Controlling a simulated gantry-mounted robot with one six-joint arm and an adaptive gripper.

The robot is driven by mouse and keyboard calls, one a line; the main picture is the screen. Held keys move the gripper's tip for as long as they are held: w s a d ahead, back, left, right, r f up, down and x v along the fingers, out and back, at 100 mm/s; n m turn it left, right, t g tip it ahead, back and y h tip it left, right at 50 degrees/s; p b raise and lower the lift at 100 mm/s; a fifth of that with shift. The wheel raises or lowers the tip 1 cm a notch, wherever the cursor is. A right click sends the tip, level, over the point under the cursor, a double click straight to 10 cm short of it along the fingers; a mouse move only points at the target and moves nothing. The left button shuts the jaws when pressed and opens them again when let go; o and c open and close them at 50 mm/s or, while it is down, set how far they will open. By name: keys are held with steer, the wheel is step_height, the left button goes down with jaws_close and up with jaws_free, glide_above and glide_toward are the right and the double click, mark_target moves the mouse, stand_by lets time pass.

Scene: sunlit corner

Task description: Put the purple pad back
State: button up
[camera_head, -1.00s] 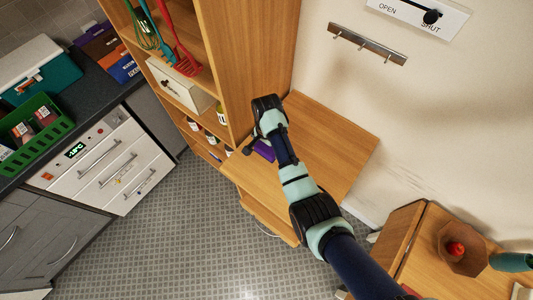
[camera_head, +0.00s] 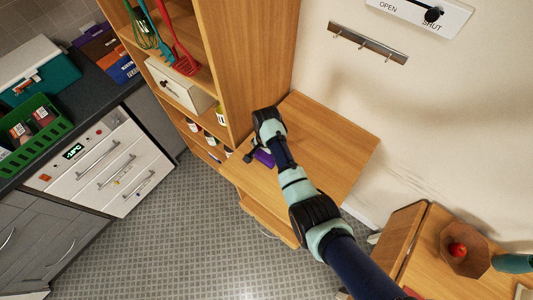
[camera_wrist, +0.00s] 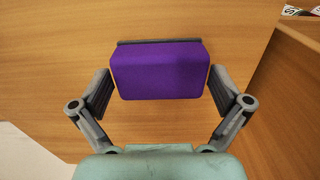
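The purple pad (camera_wrist: 159,71) shows in the wrist view, lying on a wooden surface (camera_wrist: 155,135) with a dark strip along its far edge. My gripper (camera_wrist: 159,92) is open, with one finger on each side of the pad and a small gap at each finger. In the head view the pad (camera_head: 264,158) is a small purple patch on the wooden table, mostly hidden by my arm. My gripper (camera_head: 250,152) is low over the table's left part there.
A tall wooden shelf unit (camera_head: 247,70) stands directly behind and left of the table. A wall rail with hooks (camera_head: 367,42) is above. The table's right part (camera_head: 335,150) is clear. A side table with a bowl (camera_head: 463,250) is at lower right.

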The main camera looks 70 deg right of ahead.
steer(key=shift+r, duration=0.1)
step_height(320, 180, up, 12)
steer(key=p, duration=0.1)
steer(key=shift+p, duration=0.35)
steer(key=shift+w, duration=0.1)
steer(key=w+a+r+n+t+h, duration=0.1)
steer(key=w+a+r+n+t, duration=0.4)
steer(key=a, duration=0.6)
steer(key=w+a+r+n+t+h, duration=0.1)
steer(key=w+a+r+n, duration=0.2)
steer(key=w+a+n, duration=0.6)
steer(key=s+a+r+n+t+y, duration=0.1)
steer(key=s+a+r+n+t, duration=0.1)
steer(key=a+r, duration=0.4)
steer(key=s+a+r+n+t+y, duration=0.1)
steer(key=s+a+r+n+t, duration=0.2)
steer(key=a+r, duration=0.4)
steer(key=a+n+t, duration=0.1)
steer(key=a+n, duration=0.1)
steer(key=a, duration=0.5)
steer(key=shift+s+t, duration=0.3)
steer(key=shift+t, duration=0.1)
